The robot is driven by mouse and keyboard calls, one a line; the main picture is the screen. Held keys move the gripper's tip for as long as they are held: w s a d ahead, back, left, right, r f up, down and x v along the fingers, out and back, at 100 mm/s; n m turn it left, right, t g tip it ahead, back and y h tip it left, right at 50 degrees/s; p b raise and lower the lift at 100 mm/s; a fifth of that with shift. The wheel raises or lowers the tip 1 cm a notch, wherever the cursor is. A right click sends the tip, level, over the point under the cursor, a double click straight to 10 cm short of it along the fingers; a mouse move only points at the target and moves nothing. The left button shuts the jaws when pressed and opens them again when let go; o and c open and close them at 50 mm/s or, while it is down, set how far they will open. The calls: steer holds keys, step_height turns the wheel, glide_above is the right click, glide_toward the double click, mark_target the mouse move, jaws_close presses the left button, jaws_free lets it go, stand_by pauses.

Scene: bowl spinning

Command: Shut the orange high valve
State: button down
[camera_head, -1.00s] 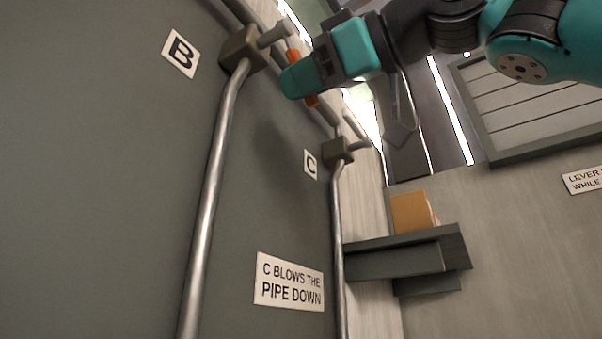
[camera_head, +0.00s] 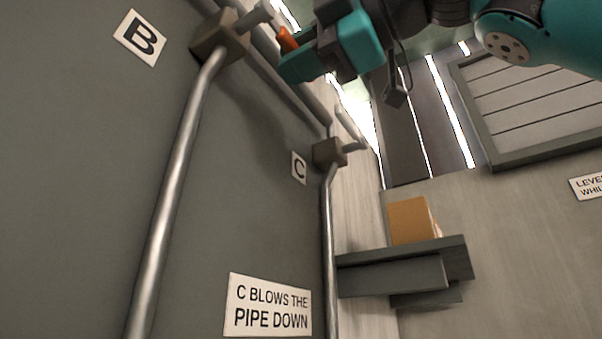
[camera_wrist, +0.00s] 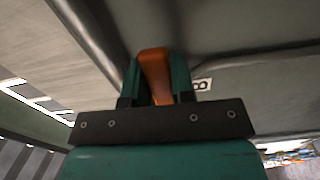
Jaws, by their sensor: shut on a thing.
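The orange valve lever (camera_head: 288,39) shows at the top of the head view, close to the brown valve block (camera_head: 220,40) by the B sign. My gripper (camera_head: 300,66) is beside it, and its teal finger hides the lever's lower part. In the wrist view the orange lever (camera_wrist: 157,72) stands between the two teal fingers of my gripper (camera_wrist: 156,80), which are shut on it. The B sign (camera_wrist: 202,85) shows just right of the fingers there.
A second brown valve block (camera_head: 329,152) with a grey lever sits by the C sign (camera_head: 299,168). Steel pipes (camera_head: 178,180) run down the grey wall. A grey shelf (camera_head: 400,275) holds an orange-brown box (camera_head: 411,221). A slatted panel (camera_head: 535,100) is at right.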

steer(key=shift+r+n, duration=0.15)
steer(key=shift+n, duration=0.25)
steer(key=c, duration=1)
jaws_free()
steer(key=shift+o, duration=0.2)
steer(key=shift+s, duration=0.1)
